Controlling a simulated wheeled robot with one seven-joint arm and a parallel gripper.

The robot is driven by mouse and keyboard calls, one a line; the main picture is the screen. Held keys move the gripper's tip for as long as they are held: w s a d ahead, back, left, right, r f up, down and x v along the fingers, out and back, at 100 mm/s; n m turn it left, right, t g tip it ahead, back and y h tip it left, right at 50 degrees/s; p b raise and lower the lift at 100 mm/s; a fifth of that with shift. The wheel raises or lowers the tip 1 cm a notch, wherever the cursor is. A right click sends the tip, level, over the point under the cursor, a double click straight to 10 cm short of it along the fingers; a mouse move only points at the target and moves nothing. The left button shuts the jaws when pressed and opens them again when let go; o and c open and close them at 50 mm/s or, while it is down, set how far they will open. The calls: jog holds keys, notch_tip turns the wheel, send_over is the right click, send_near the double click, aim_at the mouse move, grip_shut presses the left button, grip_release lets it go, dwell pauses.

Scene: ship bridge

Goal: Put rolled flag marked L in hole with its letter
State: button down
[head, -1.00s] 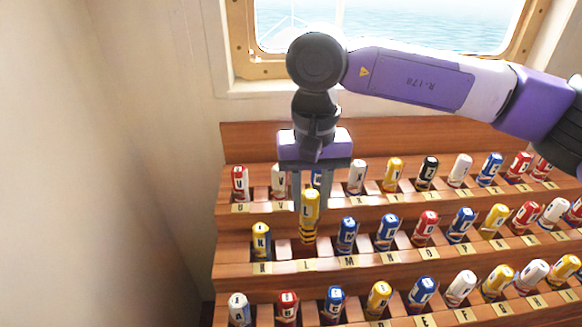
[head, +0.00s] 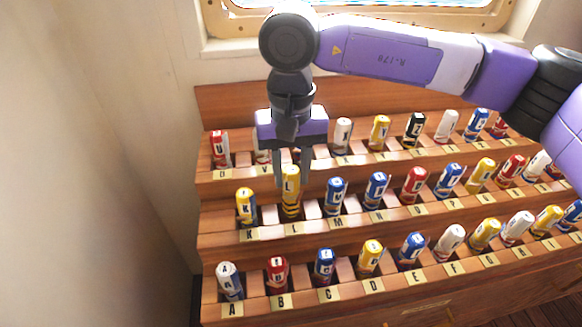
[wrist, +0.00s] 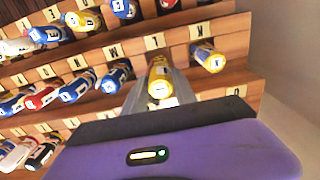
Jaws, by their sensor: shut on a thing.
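The rolled flag marked L (head: 290,198) is yellow with dark bands near its base. My gripper (head: 292,180) is shut on its upper part and holds it upright at the middle tier, right behind the L label (head: 294,228). Its top stands a little higher than the flags beside it. Its lower end appears to be at or partly in the L hole; how deep it sits is hidden. In the wrist view the flag (wrist: 159,82) shows between the fingers, its letter facing the camera.
A yellow flag marked K (head: 245,207) stands close on the left and a blue flag marked M (head: 335,197) on the right. The wooden rack (head: 221,219) has several tiers of flags. A wall is at left, a window (head: 365,18) behind.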

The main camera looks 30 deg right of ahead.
aim_at(291, 188)
jog(key=shift+f+b, duration=1.5)
jog(key=shift+f, duration=0.65)
jog(key=c, duration=0.9)
grip_release()
jog(key=shift+r, duration=0.1)
notch_tip(291, 188, up, 8)
jog(key=shift+f, duration=0.15)
